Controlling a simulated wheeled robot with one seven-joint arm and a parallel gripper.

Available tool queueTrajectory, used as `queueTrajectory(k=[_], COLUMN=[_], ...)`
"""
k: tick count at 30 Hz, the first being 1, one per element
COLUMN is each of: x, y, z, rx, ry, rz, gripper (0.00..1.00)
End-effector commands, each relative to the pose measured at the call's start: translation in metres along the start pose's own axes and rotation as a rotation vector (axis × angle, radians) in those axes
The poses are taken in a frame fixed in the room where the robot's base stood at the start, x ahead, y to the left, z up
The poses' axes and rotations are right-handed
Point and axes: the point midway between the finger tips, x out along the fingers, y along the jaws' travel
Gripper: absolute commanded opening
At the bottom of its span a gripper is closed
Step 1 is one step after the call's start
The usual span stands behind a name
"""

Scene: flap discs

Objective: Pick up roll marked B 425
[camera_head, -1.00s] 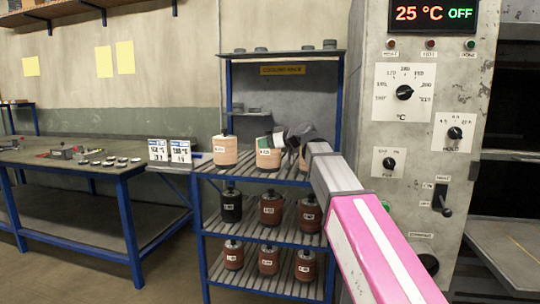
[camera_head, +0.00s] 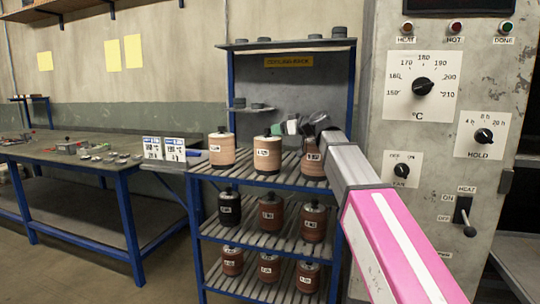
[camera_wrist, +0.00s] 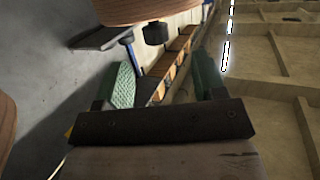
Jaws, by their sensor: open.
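Several rolls with white labels stand on the blue rack; the labels are too small to read surely, so I cannot tell which is B 425. On the top shelf stand a left pale brown roll (camera_head: 222,152), a middle roll (camera_head: 267,155) and a right, redder roll (camera_head: 312,161) partly covered by my arm. My gripper (camera_head: 291,127) is open, with green pads, above the top shelf near the middle and right rolls. In the wrist view my gripper (camera_wrist: 165,82) has nothing between its fingers; a brown roll (camera_wrist: 145,10) shows beyond them and another (camera_wrist: 6,125) at the left edge.
Darker rolls (camera_head: 270,213) fill the lower shelves of the rack (camera_head: 198,240). Dark discs (camera_head: 313,31) lie on its top board. An oven panel (camera_head: 425,140) with dials and a lever stands close on the right. A workbench (camera_head: 60,152) with small parts stands left.

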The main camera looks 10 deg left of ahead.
Motion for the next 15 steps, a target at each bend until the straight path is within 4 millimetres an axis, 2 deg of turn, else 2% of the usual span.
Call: queueTrajectory(k=[6,15], x=[0.035,0.056], y=[0.001,0.003], z=[-0.002,-0.001], rx=[0.000,0.000], ry=[0.000,0.000], rz=[-0.001,0.000], gripper=[0.64,0.64])
